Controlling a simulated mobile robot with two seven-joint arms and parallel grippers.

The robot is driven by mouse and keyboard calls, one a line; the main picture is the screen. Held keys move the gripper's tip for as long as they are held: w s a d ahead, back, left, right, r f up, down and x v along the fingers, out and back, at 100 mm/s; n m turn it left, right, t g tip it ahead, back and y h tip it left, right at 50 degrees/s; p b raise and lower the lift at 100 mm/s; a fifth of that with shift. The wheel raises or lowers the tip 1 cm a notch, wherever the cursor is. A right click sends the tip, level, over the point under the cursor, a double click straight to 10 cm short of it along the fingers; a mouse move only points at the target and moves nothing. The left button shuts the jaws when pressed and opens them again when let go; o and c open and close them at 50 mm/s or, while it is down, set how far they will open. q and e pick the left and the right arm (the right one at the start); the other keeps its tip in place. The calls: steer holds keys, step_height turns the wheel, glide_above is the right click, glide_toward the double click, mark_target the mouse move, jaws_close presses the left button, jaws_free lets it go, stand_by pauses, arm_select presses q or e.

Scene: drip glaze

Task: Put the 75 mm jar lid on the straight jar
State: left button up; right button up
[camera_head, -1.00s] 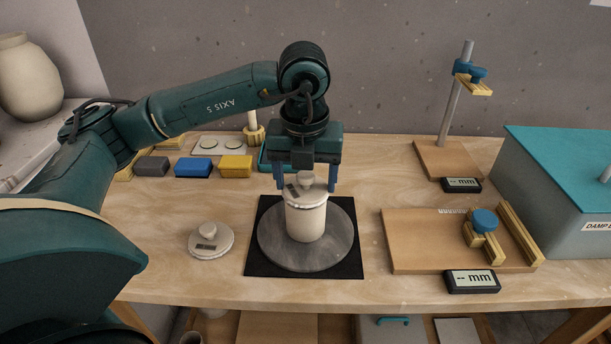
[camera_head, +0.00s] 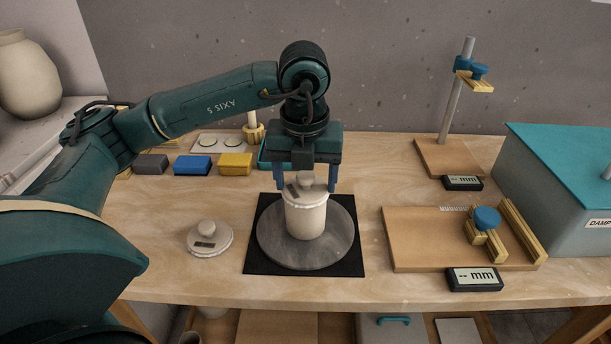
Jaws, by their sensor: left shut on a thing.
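The pale straight jar (camera_head: 306,219) stands upright on a round grey wheel head. A pale lid (camera_head: 317,189) with a round knob and a dark label sits at the jar's mouth, level and lined up with it; whether it rests fully on the rim I cannot tell. My left gripper (camera_head: 307,185) points down over the jar with one blue finger on each side of this lid, shut on it. A second, similar lid (camera_head: 221,234) with a knob and a dark label lies on the table to the left. The label writing is too small to read. My right gripper is not in view.
The round wheel head (camera_head: 335,248) lies on a black mat (camera_head: 258,262). To the right are a wooden measuring board (camera_head: 415,245) with a display, a stand with a post (camera_head: 455,100), and a teal-topped box (camera_head: 570,160). Coloured blocks (camera_head: 193,166) lie at the back left.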

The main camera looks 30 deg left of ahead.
arm_select(q)
steer(key=shift+f+b, duration=0.4)
steer(key=shift+b, duration=0.15)
stand_by(1.0)
stand_by(0.4)
steer(key=o, duration=1.6)
steer(key=shift+o, duration=0.4)
steer(key=shift+r, duration=0.15)
steer(key=shift+s+d+r+p, duration=0.1)
steer(key=shift+s+r+p, duration=0.1)
steer(key=shift+r+p, duration=1.3)
steer(key=shift+s+d+r+p, duration=0.15)
steer(key=shift+r+p, duration=0.8)
steer(key=shift+r, duration=0.95)
